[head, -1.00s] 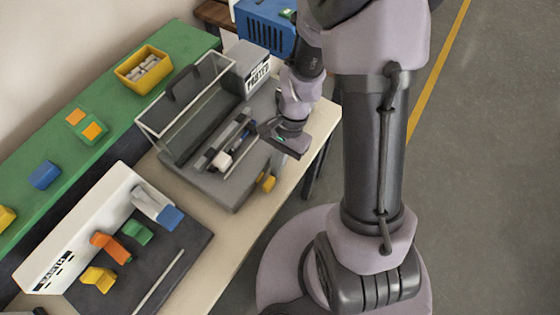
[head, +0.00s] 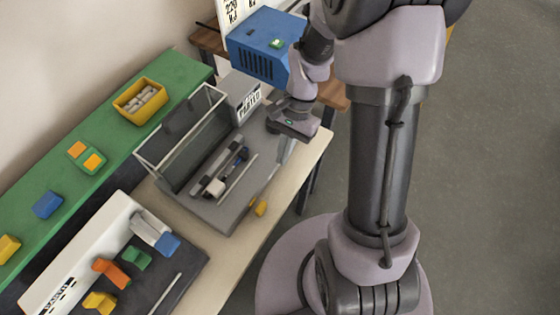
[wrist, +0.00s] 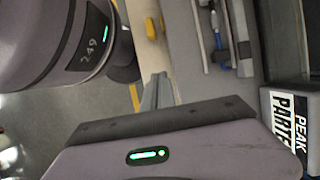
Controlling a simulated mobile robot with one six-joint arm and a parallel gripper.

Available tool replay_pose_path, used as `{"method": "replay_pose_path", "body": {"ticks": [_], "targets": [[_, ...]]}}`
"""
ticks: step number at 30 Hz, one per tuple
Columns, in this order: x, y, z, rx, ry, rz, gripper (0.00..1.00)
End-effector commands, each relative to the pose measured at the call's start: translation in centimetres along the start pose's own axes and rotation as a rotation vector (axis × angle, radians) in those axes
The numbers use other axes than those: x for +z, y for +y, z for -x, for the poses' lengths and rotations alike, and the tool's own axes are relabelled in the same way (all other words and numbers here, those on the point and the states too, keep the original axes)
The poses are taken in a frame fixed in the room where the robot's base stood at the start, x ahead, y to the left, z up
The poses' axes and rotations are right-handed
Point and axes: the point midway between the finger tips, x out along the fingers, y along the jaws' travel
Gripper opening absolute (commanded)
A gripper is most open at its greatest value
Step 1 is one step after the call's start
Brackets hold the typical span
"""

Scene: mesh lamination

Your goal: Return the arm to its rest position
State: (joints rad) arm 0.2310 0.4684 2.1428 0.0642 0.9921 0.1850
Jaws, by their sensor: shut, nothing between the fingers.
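My gripper (head: 290,130) is shut and empty. In the head view it hangs above the right end of the grey machine tray (head: 228,213), apart from the white block and the blue-handled tool lying there. In the wrist view, my gripper's body fills the bottom and its narrow grey jaws (wrist: 157,92) point up in the picture. The tray's blue-handled tool (wrist: 218,45) shows beyond them. The fingertips are small and partly hidden in the head view.
A clear-walled guard (head: 218,96) and a grey labelled box (head: 240,92) stand by the tray. A blue machine (head: 262,45) is close behind my wrist. A yellow bin (head: 140,112) and coloured blocks sit on the green shelf (head: 110,117). Floor at the right is open.

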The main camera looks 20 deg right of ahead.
Motion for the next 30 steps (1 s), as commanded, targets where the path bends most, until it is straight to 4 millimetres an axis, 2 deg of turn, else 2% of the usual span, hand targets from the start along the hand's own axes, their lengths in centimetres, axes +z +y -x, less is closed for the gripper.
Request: {"method": "replay_pose_path", "body": {"ticks": [14, 17, 20, 21, 24, 27, 30], "targets": [[0.0, 0.0, 0.3, 0.0, 0.001, 0.0, 0.0], [0.4, -0.2, 1.2, -0.012, 0.021, 0.019, 0.0], [2.7, -0.7, 5.1, -0.065, 0.12, 0.112, 0.0], [4.2, -0.7, 7.2, -0.096, 0.179, 0.172, 0.0], [8.7, 0.1, 11.8, -0.179, 0.338, 0.327, 0.0], [12.6, 1.6, 14.5, -0.252, 0.481, 0.465, 0.0], [15.2, 3.0, 15.7, -0.309, 0.588, 0.562, 0.0]]}}
